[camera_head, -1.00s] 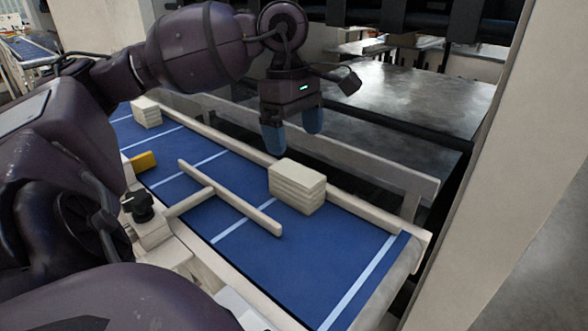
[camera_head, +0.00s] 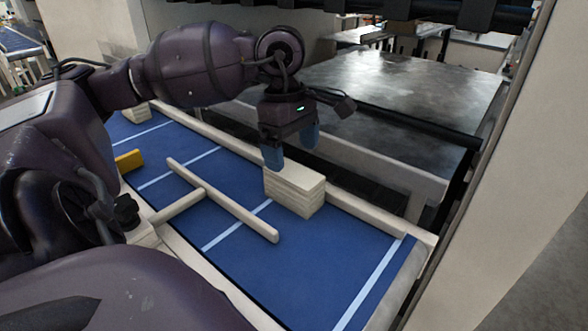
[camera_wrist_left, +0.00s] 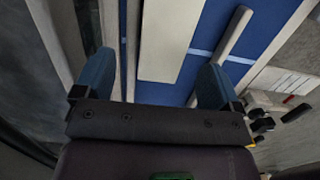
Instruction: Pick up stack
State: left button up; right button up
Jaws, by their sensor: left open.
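A cream stack of flat pieces (camera_head: 294,192) stands on the blue conveyor belt (camera_head: 330,258), beside the far rail. My left gripper (camera_head: 291,152) is open with blue fingertips. It hangs just above and behind the stack, pointing down. In the left wrist view the stack's pale top (camera_wrist_left: 168,40) lies ahead, between the lines of the two blue fingertips (camera_wrist_left: 157,82), with nothing held. The left fingertip overlaps the stack's top edge in the head view; I cannot tell whether they touch. My right gripper is not in view.
A T-shaped cream guide (camera_head: 222,200) lies on the belt left of the stack. Another cream stack (camera_head: 136,111) stands farther up the belt, partly hidden by my arm. A yellow block (camera_head: 128,161) sits at the near edge. A far rail (camera_head: 375,228) borders the belt.

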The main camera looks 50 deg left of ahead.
aim_at(294, 171)
pick_arm(q)
jog(key=f, duration=0.4)
jog(key=shift+s+d+f, duration=0.1)
jog(key=shift+s+d, duration=0.1)
jog(key=shift+d, duration=0.15)
jog(key=shift+f, duration=0.4)
jog(key=c, duration=1.1)
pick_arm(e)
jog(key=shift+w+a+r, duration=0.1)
pick_arm(q)
jog(key=shift+r, duration=0.1)
notch_tip(294, 171, up, 20)
jog(key=shift+f+p, duration=0.25)
jog(key=shift+p, duration=0.05)
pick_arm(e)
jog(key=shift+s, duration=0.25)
pick_arm(q)
jog(key=shift+f+b, duration=0.75)
jog(key=shift+f, duration=0.45)
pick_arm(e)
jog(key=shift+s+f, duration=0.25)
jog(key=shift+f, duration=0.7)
